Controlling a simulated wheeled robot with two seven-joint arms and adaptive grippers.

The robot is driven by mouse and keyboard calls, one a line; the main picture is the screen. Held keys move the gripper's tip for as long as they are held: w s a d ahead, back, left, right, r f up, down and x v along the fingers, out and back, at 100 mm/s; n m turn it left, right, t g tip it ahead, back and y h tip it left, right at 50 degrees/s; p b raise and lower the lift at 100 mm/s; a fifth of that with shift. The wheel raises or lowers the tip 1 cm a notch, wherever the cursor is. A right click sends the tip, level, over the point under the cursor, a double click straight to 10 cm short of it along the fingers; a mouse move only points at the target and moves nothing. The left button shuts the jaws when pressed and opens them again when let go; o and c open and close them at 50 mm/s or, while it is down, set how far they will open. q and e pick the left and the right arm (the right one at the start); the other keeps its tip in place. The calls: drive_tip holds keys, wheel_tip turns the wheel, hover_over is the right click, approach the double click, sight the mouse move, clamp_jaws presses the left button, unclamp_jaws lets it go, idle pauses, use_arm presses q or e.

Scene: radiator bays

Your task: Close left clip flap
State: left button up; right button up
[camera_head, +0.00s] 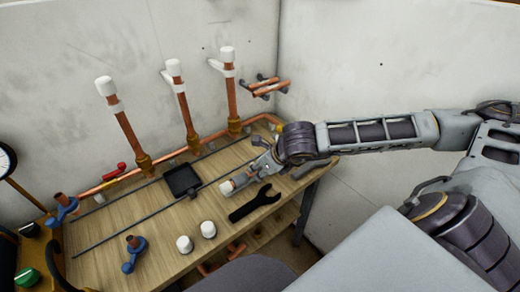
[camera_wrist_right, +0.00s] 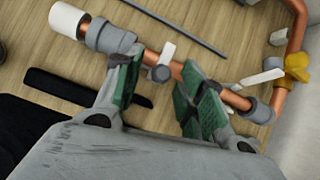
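My right gripper (camera_head: 256,166) is at the right end of the bench. In the right wrist view its green-padded fingers (camera_wrist_right: 160,92) are apart, with a copper pipe (camera_wrist_right: 236,98) running across by the fingertips. A small grey clip (camera_wrist_right: 160,73) with a raised white flap (camera_wrist_right: 167,53) shows in the gap between the fingers; I cannot tell whether they touch it. Another white flap (camera_wrist_right: 262,76) lies to its right. I cannot tell which is the left clip's flap. My left gripper is not in view.
The pipe's white-capped end (camera_head: 227,187) is left of the gripper. A black wrench (camera_head: 255,203), white caps (camera_head: 208,229), a black tray (camera_head: 182,181) and a blue-handled valve (camera_head: 134,253) lie on the wooden bench (camera_head: 165,215). Capped copper risers (camera_head: 186,115) stand along the back.

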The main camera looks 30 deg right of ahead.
drive_tip(key=shift+w+r+g, duration=0.25)
drive_tip(key=shift+g, duration=0.25)
drive_tip(key=shift+r+g+p, duration=0.2)
drive_tip(key=shift+g+p, duration=0.1)
drive_tip(key=shift+p, duration=0.4)
drive_tip(key=shift+w+r+g+p, duration=0.3)
drive_tip(key=shift+g+p, duration=0.4)
drive_tip(key=shift+p, duration=1.6)
drive_tip(key=shift+w+r+g+p, duration=0.25)
drive_tip(key=shift+g+p, duration=0.45)
drive_tip(key=shift+p, duration=1.6)
drive_tip(key=shift+w+a+r+g+h+p, duration=0.25)
drive_tip(key=shift+g+p, duration=0.4)
drive_tip(key=shift+p, duration=0.9)
drive_tip(key=shift+w+d+r+g+h+p, duration=0.1)
drive_tip(key=shift+w+r+g+p, duration=0.15)
drive_tip(key=shift+g+p, duration=0.85)
wheel_tip(320, 180, up, 13)
drive_tip(key=b, duration=0.1)
drive_tip(key=shift+r+t, duration=0.2)
drive_tip(key=shift+t, duration=0.25)
